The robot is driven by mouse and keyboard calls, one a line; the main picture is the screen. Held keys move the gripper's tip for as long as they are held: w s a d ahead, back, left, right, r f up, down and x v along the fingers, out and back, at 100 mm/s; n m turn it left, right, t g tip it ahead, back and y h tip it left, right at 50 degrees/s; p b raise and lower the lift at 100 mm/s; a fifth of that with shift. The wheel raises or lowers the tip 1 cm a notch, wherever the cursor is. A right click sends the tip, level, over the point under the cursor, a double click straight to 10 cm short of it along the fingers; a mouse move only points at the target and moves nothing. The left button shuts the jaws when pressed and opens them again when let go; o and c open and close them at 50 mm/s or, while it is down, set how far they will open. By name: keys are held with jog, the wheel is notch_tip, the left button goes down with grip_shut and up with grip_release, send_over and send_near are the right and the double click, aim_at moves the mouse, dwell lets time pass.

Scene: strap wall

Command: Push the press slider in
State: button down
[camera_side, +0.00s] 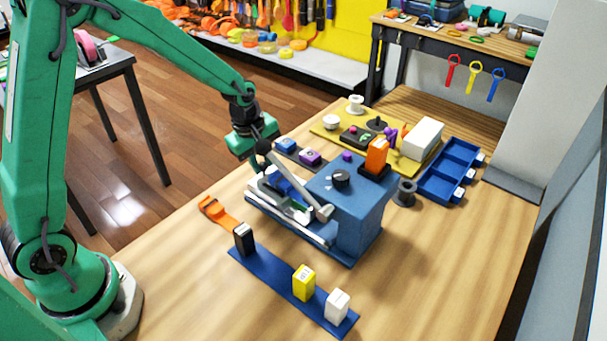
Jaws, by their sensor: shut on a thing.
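The press is a blue box-like machine (358,212) on the wooden table, right of the middle of the side view. Its slider seems to be the pale part with a blue block (283,183) on the press's left side; I cannot tell how far in it sits. A grey lever (296,180) slants from the press's front up and left to a dark knob (263,147). My green gripper (259,138) is at that upper end, above and left of the slider, and is shut on the lever's knob. The jaws are small and dark, so their exact hold is unclear.
A blue strip (270,278) with black, yellow and white blocks lies in front. An orange strap (214,212) lies left of it. A yellow board (330,131) with parts and a blue divided tray (452,172) stand behind. The table's right front is clear.

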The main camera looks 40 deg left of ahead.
jog(key=c, duration=1.3)
grip_release()
jog(key=shift+o, duration=0.2)
jog(key=shift+a, duration=0.1)
